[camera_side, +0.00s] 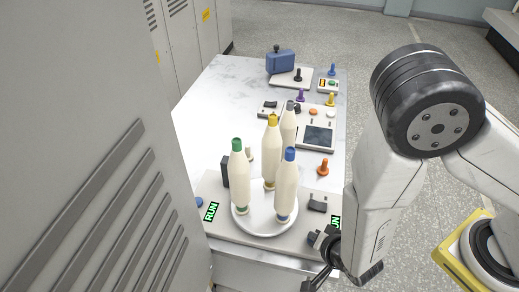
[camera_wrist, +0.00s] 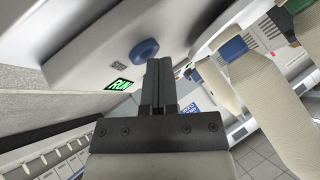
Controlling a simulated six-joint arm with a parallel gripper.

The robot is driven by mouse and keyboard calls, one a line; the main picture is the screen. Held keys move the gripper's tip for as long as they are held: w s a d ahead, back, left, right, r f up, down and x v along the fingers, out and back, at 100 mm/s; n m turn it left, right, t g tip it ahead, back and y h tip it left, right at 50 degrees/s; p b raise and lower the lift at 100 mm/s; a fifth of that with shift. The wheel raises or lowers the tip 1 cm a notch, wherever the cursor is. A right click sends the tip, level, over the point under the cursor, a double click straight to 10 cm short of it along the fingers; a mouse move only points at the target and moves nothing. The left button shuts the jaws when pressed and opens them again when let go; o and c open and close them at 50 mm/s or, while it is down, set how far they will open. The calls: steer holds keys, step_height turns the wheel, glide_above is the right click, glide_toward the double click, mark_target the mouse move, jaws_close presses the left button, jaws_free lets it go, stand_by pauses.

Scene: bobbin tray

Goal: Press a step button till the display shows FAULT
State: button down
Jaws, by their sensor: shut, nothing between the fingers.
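The side view has a green-lit display (camera_side: 211,212) reading RUN at the panel's left, with a blue button (camera_side: 199,202) beside it. A second display (camera_side: 335,222) at the right is partly hidden by my arm and its visible letters fit RUN. In the wrist view, a round blue button (camera_wrist: 144,51) sits close to a display (camera_wrist: 119,84) reading RUN. I cannot tell which side this pair is on. My gripper (camera_wrist: 160,64) is shut and empty, its tips pointing near that button; contact cannot be made out. In the side view it is low at the right.
Several cream bobbins, one with a green top (camera_side: 237,175), stand on a round white tray (camera_side: 262,230) left of my arm. A dark switch (camera_side: 318,205) sits on the panel. Behind are a blue box (camera_side: 280,61), a grey screen unit (camera_side: 318,136) and small coloured knobs.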

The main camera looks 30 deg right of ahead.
steer(key=shift+r, duration=0.85)
steer(key=shift+r, duration=0.1)
stand_by(0.3)
steer(key=shift+r, duration=2.4)
steer(key=shift+w, duration=0.15)
steer(key=w+d+r+n+g+y, duration=0.3)
steer(key=w+d+r+n+g, duration=0.1)
steer(key=d+r+n, duration=0.2)
steer(key=s+d+r+n+g+h, duration=0.1)
steer(key=d+r+n, duration=0.3)
steer(key=d, duration=0.7)
steer(key=shift+s+r+n+g+h, duration=0.3)
steer(key=shift+s+r+n+g, duration=0.1)
steer(key=shift+s+r+g, duration=0.25)
